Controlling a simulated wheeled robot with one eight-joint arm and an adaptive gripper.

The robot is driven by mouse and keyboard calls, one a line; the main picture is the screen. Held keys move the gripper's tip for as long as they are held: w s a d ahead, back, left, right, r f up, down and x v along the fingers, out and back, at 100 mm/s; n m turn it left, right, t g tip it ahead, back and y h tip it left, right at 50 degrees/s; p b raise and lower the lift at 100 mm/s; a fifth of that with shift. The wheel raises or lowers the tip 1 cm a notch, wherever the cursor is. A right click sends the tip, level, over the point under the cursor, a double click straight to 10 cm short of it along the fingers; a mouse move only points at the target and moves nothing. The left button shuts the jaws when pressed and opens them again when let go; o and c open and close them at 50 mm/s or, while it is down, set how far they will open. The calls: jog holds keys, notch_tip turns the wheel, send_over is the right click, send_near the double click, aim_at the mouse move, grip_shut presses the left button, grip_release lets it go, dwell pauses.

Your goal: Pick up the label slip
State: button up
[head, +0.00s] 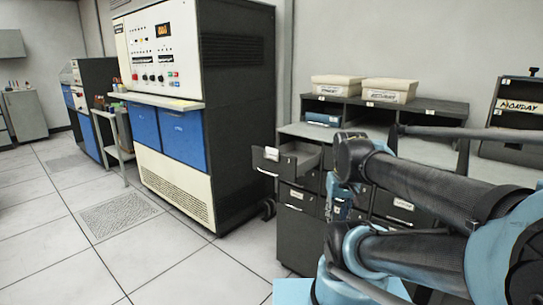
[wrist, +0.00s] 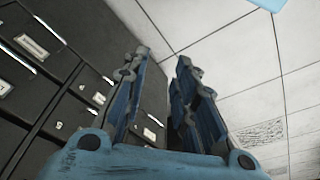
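I cannot pick out a loose label slip for certain in either view. Small white labels sit in holders on the drawer fronts, such as the label (head: 272,153) on the pulled-out drawer (head: 305,157) in the head view. My gripper (wrist: 160,62) shows in the wrist view with its two dark blue fingers apart and nothing held between them. It is beside the dark drawer cabinet (wrist: 70,110), with floor behind and to the right.
Two cream boxes (head: 338,84) (head: 390,90) stand on the dark shelf unit above the cabinet's counter. A board marked MONDAY (head: 520,107) is at the right. A tall computer console (head: 165,60) with blue panels stands left of the cabinet. The tiled floor (head: 60,240) is clear at left.

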jog(key=w+a+r+n+g, duration=0.1)
jog(key=w+a+r+n, duration=0.4)
jog(key=w+r, duration=0.75)
jog(key=w+a+r+n+g, duration=0.1)
jog(key=w+a+r+n, duration=0.1)
jog(key=w+a+r, duration=0.85)
jog(key=w+a+r+n, duration=0.3)
jog(key=w+a+r, duration=0.25)
jog(key=w, duration=0.35)
send_near(272, 153)
jog(key=shift+w+d+f, duration=0.25)
jog(key=shift+w+f, duration=0.1)
jog(key=shift+w, duration=0.25)
jog(key=shift+s+a+f, duration=0.1)
jog(key=shift+s+f, duration=0.15)
jog(key=shift+f, duration=1.25)
jog(key=shift+s+f, duration=0.2)
jog(key=shift+f, duration=1.3)
jog(key=shift+c, duration=0.2)
grip_shut()
